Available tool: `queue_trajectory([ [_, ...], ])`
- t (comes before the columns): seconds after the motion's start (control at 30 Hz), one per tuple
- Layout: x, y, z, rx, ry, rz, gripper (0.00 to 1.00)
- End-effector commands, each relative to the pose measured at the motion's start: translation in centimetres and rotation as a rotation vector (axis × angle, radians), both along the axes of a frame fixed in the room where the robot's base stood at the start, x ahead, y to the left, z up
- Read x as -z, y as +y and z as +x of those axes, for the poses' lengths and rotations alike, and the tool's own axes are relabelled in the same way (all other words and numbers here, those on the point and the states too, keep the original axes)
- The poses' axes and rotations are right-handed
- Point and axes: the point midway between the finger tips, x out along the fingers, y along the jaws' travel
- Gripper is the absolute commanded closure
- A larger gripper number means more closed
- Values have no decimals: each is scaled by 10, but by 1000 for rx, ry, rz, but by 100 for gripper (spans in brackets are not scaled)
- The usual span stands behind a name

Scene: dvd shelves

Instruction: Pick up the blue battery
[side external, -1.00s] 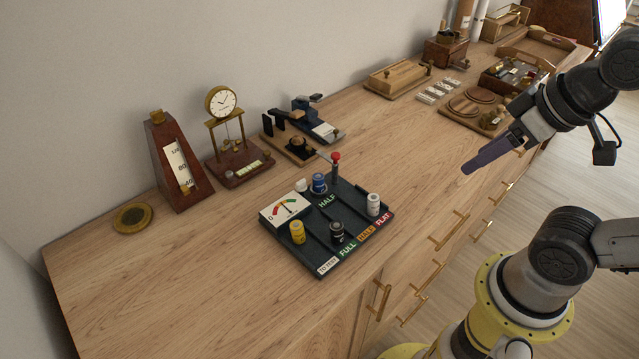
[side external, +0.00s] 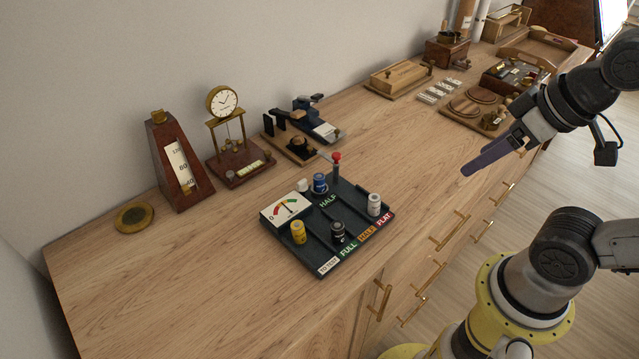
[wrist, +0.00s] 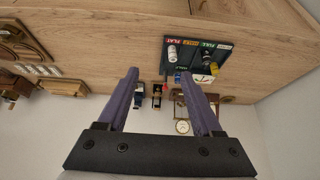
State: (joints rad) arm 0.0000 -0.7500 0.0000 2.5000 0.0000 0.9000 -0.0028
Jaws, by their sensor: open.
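The blue battery (side external: 319,183) stands upright on the dark tester board (side external: 312,262), at its back edge beside the HALF label. In the wrist view a small bit of blue (wrist: 178,77) shows on the board, partly cut off by my right-hand finger. A yellow battery (side external: 298,232), a black battery (side external: 338,232) and a white battery (side external: 374,204) also stand on the board. My gripper (side external: 466,172) is open and empty, to the right of the board and apart from it. In the wrist view its two purple fingers (wrist: 165,92) are spread wide.
A red-topped lever (side external: 336,158) rises close behind the blue battery, and a white gauge (side external: 285,209) sits left of it. A metronome (side external: 178,162), a clock (side external: 226,130) and a stapler-like device (side external: 318,122) stand along the wall. The wood between board and gripper is clear.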

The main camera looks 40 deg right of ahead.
Motion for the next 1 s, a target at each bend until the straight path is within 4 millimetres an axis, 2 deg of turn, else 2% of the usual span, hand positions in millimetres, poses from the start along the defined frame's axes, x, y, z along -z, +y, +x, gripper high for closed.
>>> queue_trajectory([
  [0.17, 1, 0, -3, -93, 18, -48, 33],
  [0.27, -17, 1, 1, -208, 4, -108, 33],
  [0.47, -58, 5, 39, -496, 45, -235, 33],
  [0.6, -79, 11, 80, -709, 101, -302, 33],
  [0.73, -86, 21, 128, -912, 162, -346, 33],
  [0.87, -79, 34, 177, -1095, 224, -366, 33],
  [1.0, -55, 52, 227, -1255, 290, -363, 33],
])
